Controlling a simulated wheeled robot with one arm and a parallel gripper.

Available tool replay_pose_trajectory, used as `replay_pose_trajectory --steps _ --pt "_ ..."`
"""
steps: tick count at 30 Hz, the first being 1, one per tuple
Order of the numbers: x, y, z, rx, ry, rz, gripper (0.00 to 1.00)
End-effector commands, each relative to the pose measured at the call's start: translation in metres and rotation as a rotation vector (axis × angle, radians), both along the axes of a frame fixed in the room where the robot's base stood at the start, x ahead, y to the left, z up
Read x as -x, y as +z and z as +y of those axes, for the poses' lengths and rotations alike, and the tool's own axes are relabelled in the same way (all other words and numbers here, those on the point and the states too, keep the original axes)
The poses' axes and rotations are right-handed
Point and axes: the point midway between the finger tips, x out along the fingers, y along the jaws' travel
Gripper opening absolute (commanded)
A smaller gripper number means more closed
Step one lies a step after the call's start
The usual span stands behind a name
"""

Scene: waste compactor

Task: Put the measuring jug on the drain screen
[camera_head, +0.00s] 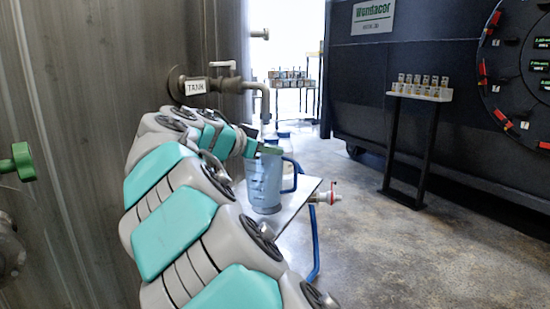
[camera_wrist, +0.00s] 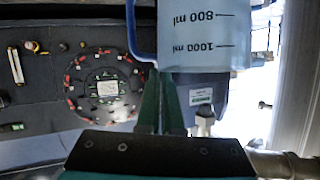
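The measuring jug (camera_head: 264,186) is translucent blue with a darker blue handle (camera_head: 291,176) on its right. It is upright at a flat pale plate (camera_head: 307,187) below the tank tap, which may be the drain screen. I cannot tell if its base touches the plate. My gripper (camera_head: 270,150) is at the jug's rim. In the wrist view, the jug (camera_wrist: 203,35) appears upside down with 800 ml and 1000 ml marks. My green fingers (camera_wrist: 160,80) are close together at its rim beside the handle and seem shut on its wall. The contact is partly hidden.
A tank tap (camera_head: 225,84) projects from the steel tank on the left. A valve (camera_head: 326,196) and a blue hose (camera_head: 316,245) are at the plate's right. A stand with small items (camera_head: 421,90) is further right. The floor between is clear.

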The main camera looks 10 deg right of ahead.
Motion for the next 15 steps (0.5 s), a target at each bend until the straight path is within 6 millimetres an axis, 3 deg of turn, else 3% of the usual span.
replay_pose_trajectory --steps 6,15 --pt "-0.028 -0.002 -0.011 -0.001 0.000 0.000 0.00" --pt "-0.032 -0.012 -0.013 0.001 0.002 -0.001 0.00"
